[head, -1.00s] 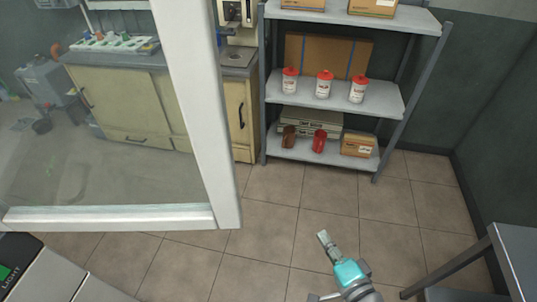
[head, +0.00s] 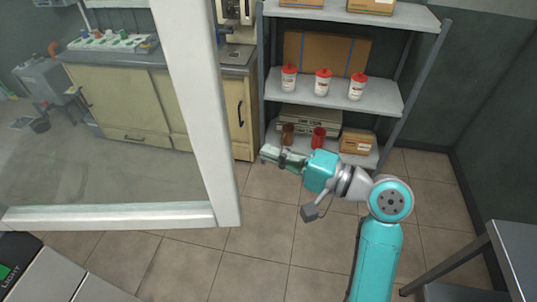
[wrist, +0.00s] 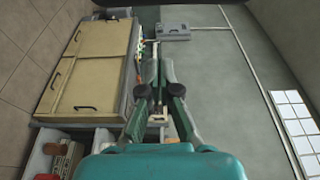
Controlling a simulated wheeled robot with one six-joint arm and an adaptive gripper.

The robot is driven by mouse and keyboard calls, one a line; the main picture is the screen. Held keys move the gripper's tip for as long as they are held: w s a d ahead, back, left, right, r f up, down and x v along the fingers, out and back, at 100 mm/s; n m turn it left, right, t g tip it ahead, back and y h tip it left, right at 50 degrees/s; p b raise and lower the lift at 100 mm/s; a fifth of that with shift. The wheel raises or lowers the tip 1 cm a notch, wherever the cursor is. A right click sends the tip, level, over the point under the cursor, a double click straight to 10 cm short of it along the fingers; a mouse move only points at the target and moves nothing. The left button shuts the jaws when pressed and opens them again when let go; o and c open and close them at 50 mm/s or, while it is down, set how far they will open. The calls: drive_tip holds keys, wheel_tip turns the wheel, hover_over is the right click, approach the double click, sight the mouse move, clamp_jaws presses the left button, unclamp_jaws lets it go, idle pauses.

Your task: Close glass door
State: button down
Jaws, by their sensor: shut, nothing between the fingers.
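The glass door (head: 196,110) stands open at the left of the head view. Its white frame has a thick upright edge and a bottom rail (head: 110,216), and the cabinets show through its pane. My gripper (head: 268,153) is shut and empty. It is to the right of the door's upright edge, apart from it in the picture, and points left. In the wrist view my gripper (wrist: 158,65) shows its two fingers together, with nothing held. The door is not clearly seen in the wrist view.
A grey shelf rack (head: 335,90) with red-lidded jars and boxes stands behind my gripper. A grey table (head: 515,250) is at the lower right. A machine with a "LIGHT" label (head: 15,270) is at the lower left. The tiled floor between is clear.

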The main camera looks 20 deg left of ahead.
drive_tip(key=s+a, duration=0.3)
drive_tip(key=a, duration=0.3)
drive_tip(key=shift+s+a, duration=0.25)
drive_tip(key=shift+a, duration=0.05)
idle(0.3)
